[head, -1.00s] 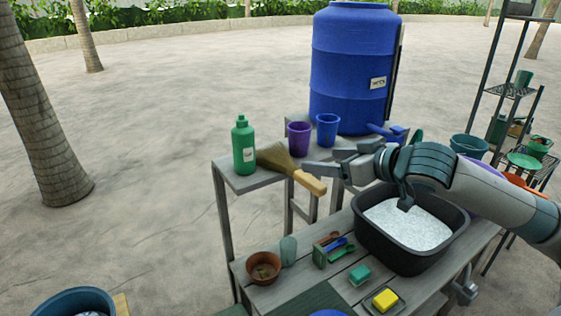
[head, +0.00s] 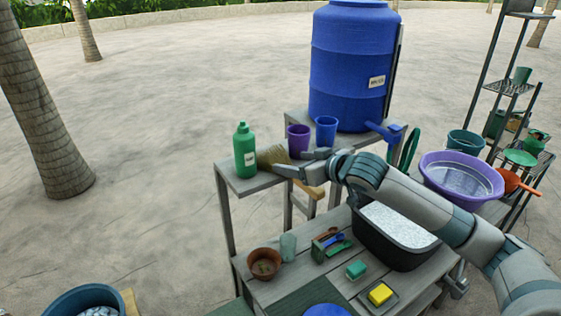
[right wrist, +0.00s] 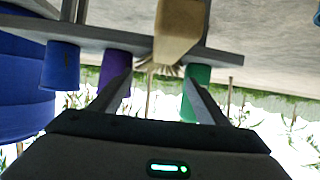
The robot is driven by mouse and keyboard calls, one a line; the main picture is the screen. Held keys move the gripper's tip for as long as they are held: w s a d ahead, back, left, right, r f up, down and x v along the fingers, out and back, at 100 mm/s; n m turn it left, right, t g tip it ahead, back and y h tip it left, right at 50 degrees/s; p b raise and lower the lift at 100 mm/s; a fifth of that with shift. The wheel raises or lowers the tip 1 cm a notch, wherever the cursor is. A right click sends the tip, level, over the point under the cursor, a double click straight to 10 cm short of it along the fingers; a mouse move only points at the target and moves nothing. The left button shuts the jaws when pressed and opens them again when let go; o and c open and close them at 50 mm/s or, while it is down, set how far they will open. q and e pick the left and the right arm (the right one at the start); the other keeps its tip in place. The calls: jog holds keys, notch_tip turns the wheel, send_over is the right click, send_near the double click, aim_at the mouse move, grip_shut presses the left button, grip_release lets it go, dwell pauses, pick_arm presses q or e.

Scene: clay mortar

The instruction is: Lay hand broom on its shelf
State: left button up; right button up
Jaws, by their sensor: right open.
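The hand broom (head: 272,158) has tan bristles and a wooden handle. My right gripper (head: 297,162) is open and hides part of the broom. In the right wrist view, the broom (right wrist: 179,32) appears ahead of the open right gripper (right wrist: 159,76), roughly between the finger lines. I cannot tell whether the fingers touch it. My left gripper is not in view.
A green bottle (head: 245,150) stands beside the bristles. A purple cup (head: 299,141) and a blue cup (head: 326,131) stand just behind my gripper. The blue barrel (head: 350,70) is behind them. A black tub (head: 372,237) sits below my arm. A purple basin (head: 455,163) is at right.

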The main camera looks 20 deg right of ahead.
aim_at(282, 161)
dwell(0.3)
jog(key=shift+p+x, duration=0.95)
jog(key=shift+p, duration=0.1)
jog(key=shift+p+x, duration=0.65)
jog(key=shift+x, duration=0.3)
jog(key=shift+w+a+f, duration=0.2)
jog(key=shift+w+f, duration=0.1)
jog(key=shift+w, duration=0.35)
jog(key=c, duration=0.9)
jog(key=shift+r, duration=0.1)
